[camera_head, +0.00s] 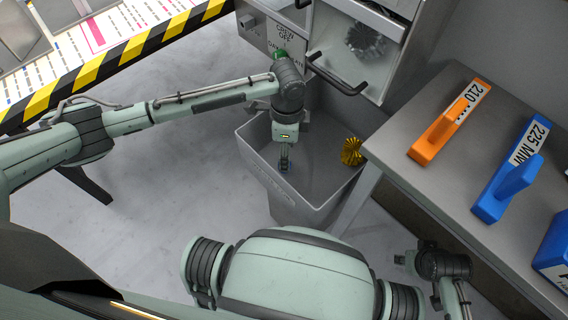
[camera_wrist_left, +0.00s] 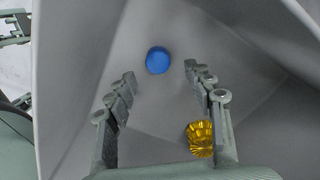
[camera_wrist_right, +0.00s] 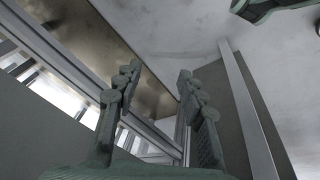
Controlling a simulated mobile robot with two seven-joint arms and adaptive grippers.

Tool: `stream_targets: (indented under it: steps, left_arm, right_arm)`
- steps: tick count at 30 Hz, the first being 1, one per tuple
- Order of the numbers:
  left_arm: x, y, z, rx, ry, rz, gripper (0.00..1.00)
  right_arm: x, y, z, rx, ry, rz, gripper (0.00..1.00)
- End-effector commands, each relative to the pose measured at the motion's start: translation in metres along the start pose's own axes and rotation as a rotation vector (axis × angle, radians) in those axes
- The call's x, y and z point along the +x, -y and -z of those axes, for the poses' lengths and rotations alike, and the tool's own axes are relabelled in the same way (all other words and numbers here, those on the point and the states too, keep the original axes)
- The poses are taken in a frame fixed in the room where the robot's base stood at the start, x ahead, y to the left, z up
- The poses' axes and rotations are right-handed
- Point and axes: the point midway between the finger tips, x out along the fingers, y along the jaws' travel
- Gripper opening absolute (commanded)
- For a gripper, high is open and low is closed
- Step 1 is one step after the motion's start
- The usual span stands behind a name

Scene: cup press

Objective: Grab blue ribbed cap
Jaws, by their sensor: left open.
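The blue cap (camera_wrist_left: 158,60) lies inside the grey bin, ahead of my left fingertips and between their lines in the left wrist view. In the head view only a small bit of blue (camera_head: 286,168) shows by my left gripper (camera_head: 285,160). My left gripper (camera_wrist_left: 158,80) points down into the bin, open and empty, apart from the cap. Its ribs are too small to make out. My right gripper (camera_wrist_right: 158,75) is open and empty, off to the right by the table; it also shows small in the head view (camera_head: 402,259).
The grey bin (camera_head: 252,150) has sloping walls around my left gripper. A gold ribbed cup (camera_head: 352,151) is in the bin's right side; it also shows in the left wrist view (camera_wrist_left: 200,138). The press door handle (camera_head: 335,75) overhangs the bin. A table (camera_head: 405,165) holds orange (camera_head: 440,135) and blue (camera_head: 510,185) handled blocks.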

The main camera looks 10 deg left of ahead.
Motion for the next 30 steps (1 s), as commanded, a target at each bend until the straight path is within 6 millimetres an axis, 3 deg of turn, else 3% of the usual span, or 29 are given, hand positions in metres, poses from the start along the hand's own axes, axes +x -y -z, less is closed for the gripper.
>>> stream_targets:
  steps: [7, 16, 25, 30]
  left_arm:
    - [0.036, -0.003, -0.005, 0.0, 0.001, -0.001, 0.53]
    - [0.042, -0.002, -0.005, 0.0, 0.0, 0.001, 0.53]
    - [0.042, -0.002, -0.005, 0.0, 0.0, 0.001, 0.18]
    - [0.042, -0.002, -0.005, 0.0, 0.0, 0.001, 0.15]
  right_arm:
    - [-0.004, -0.001, 0.002, -0.001, -0.003, -0.003, 0.4]
    - [-0.007, -0.001, 0.003, -0.001, -0.003, -0.004, 0.4]
    - [-0.007, -0.001, 0.003, -0.001, -0.003, -0.004, 0.4]
    - [-0.007, -0.001, 0.002, -0.001, -0.003, -0.004, 0.4]
